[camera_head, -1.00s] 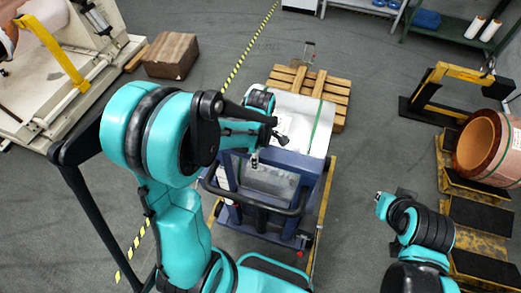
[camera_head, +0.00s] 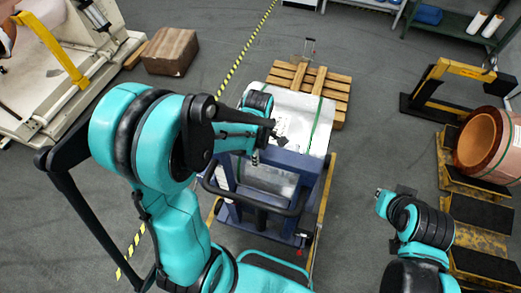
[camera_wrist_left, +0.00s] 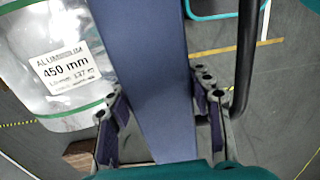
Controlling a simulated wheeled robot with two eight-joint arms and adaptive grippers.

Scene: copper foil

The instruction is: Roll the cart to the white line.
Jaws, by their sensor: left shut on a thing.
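The cart (camera_head: 262,224) has a dark blue frame with a dark push handle (camera_head: 253,204) at its near side. It bears a shiny silver roll (camera_head: 300,108) with a green strap; in the left wrist view this roll (camera_wrist_left: 55,60) has a label reading aluminium 450 mm. My left gripper (camera_wrist_left: 160,110) is shut on a blue bar (camera_wrist_left: 150,60) of the cart, with a finger on each side; in the head view my arm partly hides this grip. My right gripper (camera_head: 379,195) is empty, right of the cart, its fingers too small to read. I cannot make out the white line for certain.
A wooden pallet (camera_head: 335,85) lies just beyond the cart. A yellow floor line (camera_head: 325,195) runs along its right side, and yellow-black tape (camera_head: 245,50) passes to its left. A copper coil (camera_head: 485,142) and a yellow stand (camera_head: 437,80) are at right. A brown box (camera_head: 171,52) stands at upper left.

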